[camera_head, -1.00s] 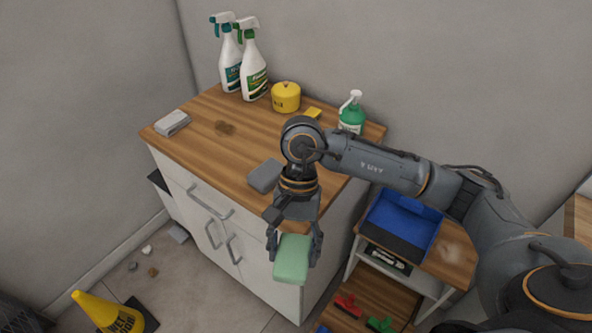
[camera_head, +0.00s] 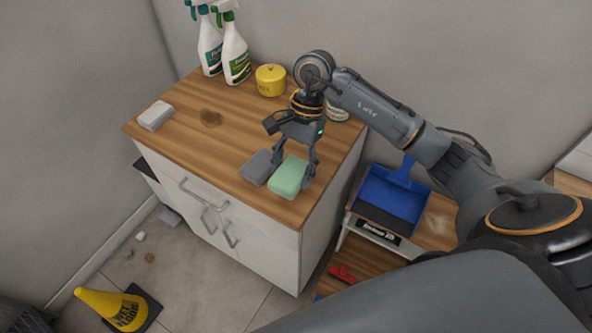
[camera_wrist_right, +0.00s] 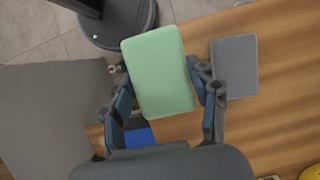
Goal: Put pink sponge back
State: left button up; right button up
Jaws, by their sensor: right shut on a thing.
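No pink sponge shows in these views. My right gripper (camera_head: 295,168) is shut on a light green sponge (camera_head: 289,178), holding it by its sides. The green sponge is at the counter's front right part, just right of a dark grey sponge (camera_head: 257,167). I cannot tell whether it touches the wood. In the right wrist view, the green sponge (camera_wrist_right: 160,75) sits between both fingers (camera_wrist_right: 160,86), with the grey sponge (camera_wrist_right: 235,66) beside it and a small gap between them. My left gripper is not in view.
The wooden counter (camera_head: 190,150) also holds a light grey block (camera_head: 155,115), two spray bottles (camera_head: 235,55), a yellow tin (camera_head: 270,80) and a dark stain (camera_head: 210,118). A blue dustpan (camera_head: 392,195) lies on the lower shelf unit at right. A yellow cone (camera_head: 105,305) lies on the floor.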

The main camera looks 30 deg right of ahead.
aim_at(298, 160)
jog(key=shift+w+d+f, duration=0.35)
jog(key=shift+d+f, duration=0.05)
jog(key=shift+f, duration=0.2)
jog(key=shift+w+d+f, duration=0.35)
jog(key=shift+d+f, duration=0.05)
jog(key=shift+f, duration=0.2)
notch_tip(298, 160, down, 3)
jog(key=shift+w+d+r+p, duration=0.1)
jog(key=shift+w+p, duration=0.05)
jog(key=shift+p, duration=1)
jog(key=shift+f, duration=0.35)
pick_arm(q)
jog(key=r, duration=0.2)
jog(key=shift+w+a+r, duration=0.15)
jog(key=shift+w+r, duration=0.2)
pick_arm(e)
jog(key=shift+f, duration=0.1)
jog(key=shift+f, duration=0.15)
jog(key=o, duration=1.1)
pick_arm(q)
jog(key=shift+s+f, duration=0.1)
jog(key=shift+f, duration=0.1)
